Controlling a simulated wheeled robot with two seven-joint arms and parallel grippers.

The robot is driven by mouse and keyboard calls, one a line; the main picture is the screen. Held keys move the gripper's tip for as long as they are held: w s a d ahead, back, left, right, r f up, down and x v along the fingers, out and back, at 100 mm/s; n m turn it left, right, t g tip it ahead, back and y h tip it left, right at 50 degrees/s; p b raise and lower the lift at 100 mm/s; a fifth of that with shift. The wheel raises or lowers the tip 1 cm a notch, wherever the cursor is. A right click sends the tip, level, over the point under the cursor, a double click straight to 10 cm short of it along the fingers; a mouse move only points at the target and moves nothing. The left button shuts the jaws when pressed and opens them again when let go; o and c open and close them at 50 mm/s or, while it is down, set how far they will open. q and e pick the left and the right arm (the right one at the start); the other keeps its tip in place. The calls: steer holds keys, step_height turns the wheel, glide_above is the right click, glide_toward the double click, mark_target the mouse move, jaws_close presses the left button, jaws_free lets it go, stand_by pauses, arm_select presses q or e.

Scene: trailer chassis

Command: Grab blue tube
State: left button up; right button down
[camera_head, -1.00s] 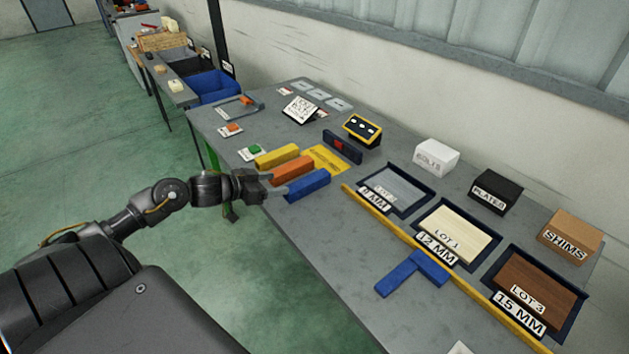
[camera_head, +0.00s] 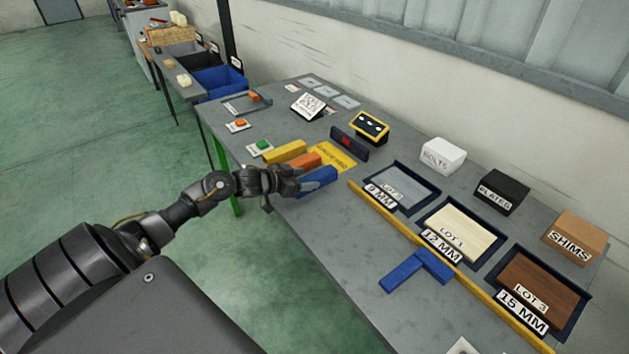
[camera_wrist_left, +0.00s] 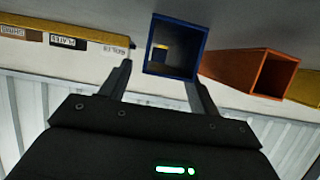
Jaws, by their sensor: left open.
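The blue tube (camera_head: 319,180) lies on the grey table near its left edge, to the right of the orange tube (camera_head: 303,163) and the yellow tube (camera_head: 286,151). In the left wrist view the blue tube (camera_wrist_left: 175,48) shows its open square end. My left gripper (camera_head: 301,181) is at the near end of the blue tube. In the left wrist view its two fingers (camera_wrist_left: 160,82) are spread, one on each side of the tube's end, with no clear grip on it. The orange tube (camera_wrist_left: 250,72) sits close by one finger. My right gripper is not in view.
A blue T-shaped piece (camera_head: 418,269) lies on the table by a long yellow strip (camera_head: 400,228). Trays of lots, a bolts box (camera_head: 442,155), a plates box (camera_head: 503,191) and a shims box (camera_head: 572,236) stand along the wall.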

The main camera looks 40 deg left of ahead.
arm_select(q)
steer(key=shift+x, duration=1.05)
steer(key=c, duration=1.2)
steer(key=shift+r, duration=0.1)
steer(key=shift+c, duration=0.4)
steer(key=shift+r, duration=0.1)
